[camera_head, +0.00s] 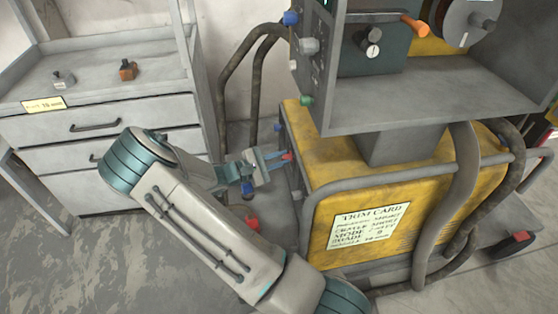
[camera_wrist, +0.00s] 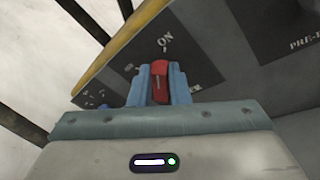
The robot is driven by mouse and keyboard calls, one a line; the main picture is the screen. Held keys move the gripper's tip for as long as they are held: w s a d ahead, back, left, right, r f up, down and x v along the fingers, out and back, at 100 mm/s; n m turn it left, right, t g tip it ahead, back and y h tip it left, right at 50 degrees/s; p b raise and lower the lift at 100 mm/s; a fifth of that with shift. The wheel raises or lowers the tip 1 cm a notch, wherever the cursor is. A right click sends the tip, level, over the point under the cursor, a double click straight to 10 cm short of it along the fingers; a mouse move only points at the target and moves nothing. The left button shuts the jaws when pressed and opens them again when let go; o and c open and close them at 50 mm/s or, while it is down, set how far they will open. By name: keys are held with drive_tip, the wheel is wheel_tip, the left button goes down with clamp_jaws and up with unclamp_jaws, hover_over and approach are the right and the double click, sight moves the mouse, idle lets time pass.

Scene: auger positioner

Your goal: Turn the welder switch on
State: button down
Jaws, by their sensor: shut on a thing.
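The welder switch is a red lever (camera_wrist: 160,72) on a dark panel (camera_wrist: 200,62) of the yellow welder. In the wrist view the lever stands between my two blue fingers, with an "ON" label just beyond its tip. My gripper (camera_wrist: 160,85) is shut on the red switch. In the head view my gripper (camera_head: 276,161) reaches the left side of the yellow welder (camera_head: 400,190), and a small red bit of the switch (camera_head: 287,156) shows at the fingertips. The base of the lever is hidden by my gripper.
A grey control box (camera_head: 440,95) with knobs sits above the welder. A red knob (camera_head: 252,223) and a blue one are below my gripper. A bent dark tube frame (camera_head: 258,80) stands behind. A grey drawer bench (camera_head: 120,107) is at the left.

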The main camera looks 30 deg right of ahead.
drive_tip(key=shift+f+m, duration=0.15)
drive_tip(key=shift+m, duration=0.35)
drive_tip(key=c, duration=1.4)
unclamp_jaws()
drive_tip(key=shift+o, duration=0.2)
drive_tip(key=a+p, duration=0.1)
drive_tip(key=a, duration=1.3)
